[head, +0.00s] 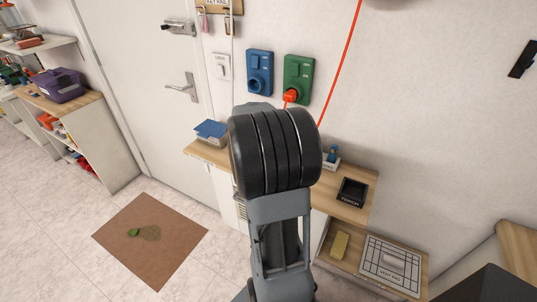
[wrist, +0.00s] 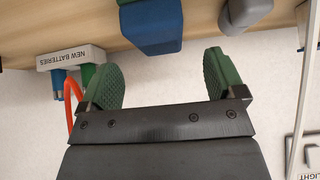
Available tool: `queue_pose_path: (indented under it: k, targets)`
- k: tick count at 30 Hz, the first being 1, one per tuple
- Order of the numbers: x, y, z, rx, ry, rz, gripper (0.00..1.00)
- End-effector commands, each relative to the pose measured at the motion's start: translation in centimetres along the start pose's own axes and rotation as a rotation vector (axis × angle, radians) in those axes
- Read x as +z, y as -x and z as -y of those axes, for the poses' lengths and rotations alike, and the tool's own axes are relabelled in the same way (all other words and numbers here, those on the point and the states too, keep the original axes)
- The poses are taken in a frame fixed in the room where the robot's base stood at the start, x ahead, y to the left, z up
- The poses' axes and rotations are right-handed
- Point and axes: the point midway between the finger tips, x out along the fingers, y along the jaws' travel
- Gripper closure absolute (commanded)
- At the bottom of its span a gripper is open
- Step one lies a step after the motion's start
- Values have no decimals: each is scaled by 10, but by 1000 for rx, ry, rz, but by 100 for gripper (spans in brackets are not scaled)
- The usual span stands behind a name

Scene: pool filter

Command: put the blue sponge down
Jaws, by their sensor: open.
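In the wrist view a blue block (wrist: 152,30) with a dark green part sits against the wooden shelf, just past my fingertips. It may be the blue sponge, but I cannot be sure. My gripper (wrist: 165,75) is open, with green ribbed finger pads wide apart and nothing between them. In the head view my wrist hides the gripper and the middle of the shelf. A flat blue piece (head: 211,129) lies on a small grey box at the shelf's left end.
The wooden shelf (head: 358,213) holds a black torch tray (head: 352,191). Below it are a yellow block (head: 340,245) and a vent pad tray (head: 390,265). A batteries holder (wrist: 70,58) stands close left of my fingers. A grey rounded thing (wrist: 245,16) is at right.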

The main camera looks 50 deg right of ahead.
Motion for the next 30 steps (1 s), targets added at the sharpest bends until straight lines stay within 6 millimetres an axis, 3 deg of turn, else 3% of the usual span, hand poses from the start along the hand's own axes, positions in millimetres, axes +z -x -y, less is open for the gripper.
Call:
queue_pose_path:
  k: [5, 16, 26, 30]
  targets:
    - [0, -8, 0, 0, 2, 0, 12]
    - [1, -52, -2, 1, 1, 1, 12]
    - [1, -58, -1, -1, 1, 0, 12]
    - [1, -58, -1, -1, 1, 0, 24]
